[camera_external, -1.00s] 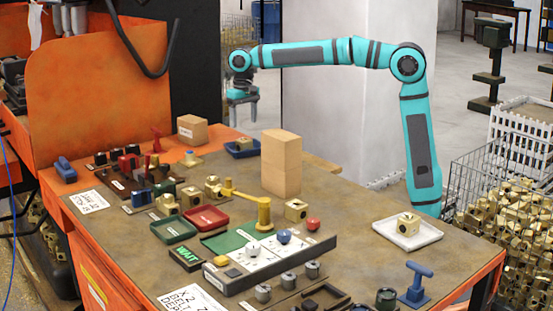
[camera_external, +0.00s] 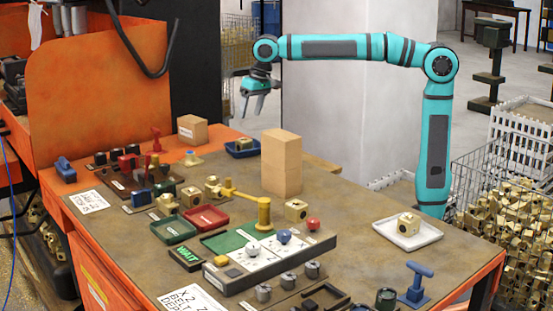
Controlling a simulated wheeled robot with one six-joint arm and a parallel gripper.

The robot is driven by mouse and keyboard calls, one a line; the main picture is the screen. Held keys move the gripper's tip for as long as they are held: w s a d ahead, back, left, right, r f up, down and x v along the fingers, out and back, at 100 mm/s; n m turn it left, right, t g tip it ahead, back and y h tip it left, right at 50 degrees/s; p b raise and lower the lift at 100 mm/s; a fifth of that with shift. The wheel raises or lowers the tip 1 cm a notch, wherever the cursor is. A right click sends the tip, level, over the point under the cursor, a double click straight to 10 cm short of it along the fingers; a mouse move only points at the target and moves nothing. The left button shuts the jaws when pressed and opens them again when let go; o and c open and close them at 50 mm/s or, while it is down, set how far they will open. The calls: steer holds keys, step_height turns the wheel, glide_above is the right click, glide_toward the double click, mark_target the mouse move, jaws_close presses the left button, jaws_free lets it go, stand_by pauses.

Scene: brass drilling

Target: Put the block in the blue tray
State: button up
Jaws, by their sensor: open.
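The blue tray (camera_external: 238,156) lies at the far edge of the workbench, left of the tall tan block. A small brass block (camera_external: 244,144) sits inside it. My gripper (camera_external: 253,112) is open and empty, in the air above the tray and clear of it. Its fingers point down at a tilt. Other similar brass blocks show: one in the white tray (camera_external: 425,237) at the right, one (camera_external: 296,210) on the bare bench, and several near the red and green trays.
A tall tan block (camera_external: 281,164) stands right of the blue tray, and a cardboard box (camera_external: 192,130) left of it. A yellow post with an arm (camera_external: 263,214), a red tray (camera_external: 206,220) and a control panel (camera_external: 270,260) fill the middle. Bench around the white tray is mostly clear.

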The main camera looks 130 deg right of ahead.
steer(key=a+r+n+t+h, duration=0.1)
steer(key=a+r+n+t, duration=0.25)
steer(key=a, duration=0.95)
steer(key=a+r+n+t+h, duration=0.15)
steer(key=a+n+t, duration=0.25)
steer(key=a, duration=0.9)
steer(key=s+a+n+t+y, duration=0.2)
steer(key=s+a+n+t, duration=0.1)
steer(key=s+a, duration=0.3)
steer(key=s+a+r+n+t+y, duration=0.1)
steer(key=s+a+n+t, duration=0.3)
steer(key=a, duration=0.7)
steer(key=shift+s+t+y, duration=0.45)
steer(key=shift+s+y, duration=0.3)
steer(key=shift+s, duration=0.4)
